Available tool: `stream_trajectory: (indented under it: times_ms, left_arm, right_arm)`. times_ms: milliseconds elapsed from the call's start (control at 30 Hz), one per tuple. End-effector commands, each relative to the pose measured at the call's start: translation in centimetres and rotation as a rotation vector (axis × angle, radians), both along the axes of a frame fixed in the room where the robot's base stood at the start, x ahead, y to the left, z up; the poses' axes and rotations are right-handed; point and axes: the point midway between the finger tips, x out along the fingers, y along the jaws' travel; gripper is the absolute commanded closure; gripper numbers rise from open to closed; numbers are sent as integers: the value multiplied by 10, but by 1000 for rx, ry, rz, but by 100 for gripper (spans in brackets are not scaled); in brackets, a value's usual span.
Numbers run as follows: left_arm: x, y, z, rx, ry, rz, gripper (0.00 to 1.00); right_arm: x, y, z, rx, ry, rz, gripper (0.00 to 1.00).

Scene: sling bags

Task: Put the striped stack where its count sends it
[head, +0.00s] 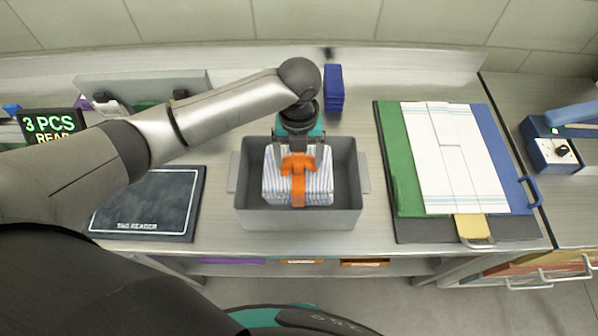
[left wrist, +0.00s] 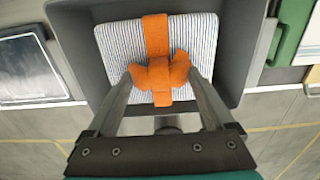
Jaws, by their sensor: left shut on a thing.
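The striped stack (head: 322,187) is white with blue stripes and bound by an orange band with a knot (head: 298,165). It is inside the grey bin (head: 298,219), and I cannot tell whether it rests on the floor of the bin. My left gripper (head: 299,160) reaches down into the bin and is shut on the orange knot. In the left wrist view the fingers (left wrist: 159,78) sit on both sides of the knot, above the stack (left wrist: 198,40). The display (head: 52,125) reads "3 PCS", with a second line partly hidden by my arm. My right gripper is not in view.
The dark tag reader pad (head: 150,200) lies empty left of the bin. Right of it is a board with a green strip (head: 399,160), white striped cloth (head: 450,150) and blue strip (head: 500,150). Blue folded pieces (head: 334,88) stand behind the bin. A blue device (head: 552,150) is far right.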

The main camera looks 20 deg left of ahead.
Motion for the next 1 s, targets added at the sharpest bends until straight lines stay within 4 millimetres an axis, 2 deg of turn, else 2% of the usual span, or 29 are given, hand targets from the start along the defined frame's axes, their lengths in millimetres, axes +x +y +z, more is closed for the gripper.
stream_trajectory:
  times_ms: [33, 267, 500, 933, 967, 1000]
  left_arm:
    - [-1, 0, -9, 0, 2, 0, 100]
    - [0, 0, -29, 0, 1, 0, 100]
    - [0, 0, -62, -1, 0, 0, 100]
    - [1, 0, -69, 1, -2, -1, 100]
    - [0, 0, -70, 1, 0, -1, 12]
    - [0, 0, -69, 1, 0, -1, 7]
  right_arm:
    - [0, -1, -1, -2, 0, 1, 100]
    - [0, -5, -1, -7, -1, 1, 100]
    - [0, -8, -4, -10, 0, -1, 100]
    - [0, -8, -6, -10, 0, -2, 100]
    - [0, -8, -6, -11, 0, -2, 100]
    - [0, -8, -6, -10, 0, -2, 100]
